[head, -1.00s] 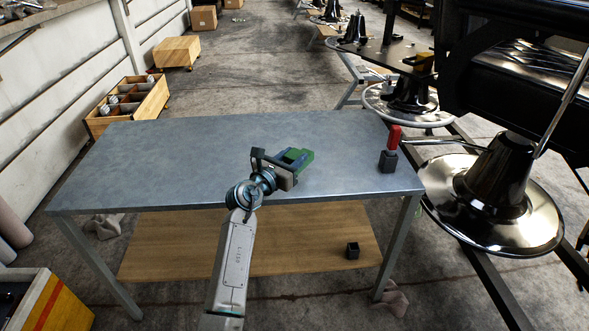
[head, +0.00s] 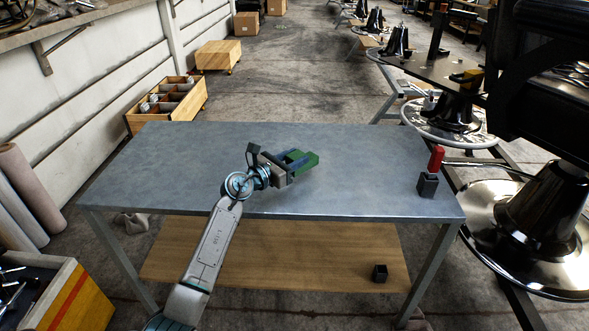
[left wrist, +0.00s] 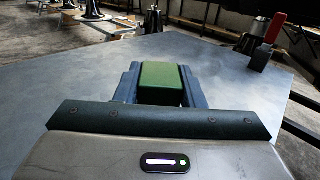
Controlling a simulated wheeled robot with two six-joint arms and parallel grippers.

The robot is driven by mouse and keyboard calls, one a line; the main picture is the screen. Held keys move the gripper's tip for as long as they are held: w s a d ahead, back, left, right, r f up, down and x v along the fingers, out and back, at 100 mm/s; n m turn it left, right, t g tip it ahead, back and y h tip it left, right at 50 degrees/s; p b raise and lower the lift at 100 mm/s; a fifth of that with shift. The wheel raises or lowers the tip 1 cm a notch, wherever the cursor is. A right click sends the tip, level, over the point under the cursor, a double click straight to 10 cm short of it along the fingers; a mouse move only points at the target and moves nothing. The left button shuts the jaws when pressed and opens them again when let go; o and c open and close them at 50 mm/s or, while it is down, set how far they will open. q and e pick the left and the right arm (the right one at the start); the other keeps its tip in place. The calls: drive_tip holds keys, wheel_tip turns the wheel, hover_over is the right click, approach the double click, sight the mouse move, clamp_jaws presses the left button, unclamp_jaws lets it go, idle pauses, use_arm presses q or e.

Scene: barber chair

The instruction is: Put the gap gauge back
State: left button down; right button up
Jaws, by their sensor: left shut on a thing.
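My left gripper (head: 296,161) is above the middle of the grey table, shut on a green block (head: 308,160), which I take to be the gap gauge. In the left wrist view the green block (left wrist: 161,78) sits between the two blue fingers of the gripper (left wrist: 160,88). Its far end and underside are hidden there. A red piece (head: 436,158) stands upright in a dark block (head: 428,185) at the table's right end. The red piece (left wrist: 273,28) also shows at the upper right of the left wrist view. My right gripper is not in view.
The grey tabletop (head: 180,165) is otherwise clear. A small dark open-topped block (head: 380,272) sits on the wooden lower shelf (head: 270,255). A barber chair with a round shiny base (head: 530,240) stands close on the right. Wooden crates (head: 165,100) line the left wall.

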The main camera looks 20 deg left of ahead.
use_arm(q)
wheel_tip(320, 180, down, 3)
drive_tip(key=shift+r+b, duration=0.1)
drive_tip(key=shift+b, duration=0.2)
drive_tip(key=shift+f, duration=0.25)
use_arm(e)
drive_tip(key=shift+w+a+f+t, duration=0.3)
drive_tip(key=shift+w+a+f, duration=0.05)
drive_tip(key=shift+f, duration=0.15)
use_arm(q)
drive_tip(key=shift+f, duration=0.2)
drive_tip(key=c, duration=0.9)
unclamp_jaws()
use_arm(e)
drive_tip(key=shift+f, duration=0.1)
use_arm(q)
drive_tip(key=shift+r, duration=0.15)
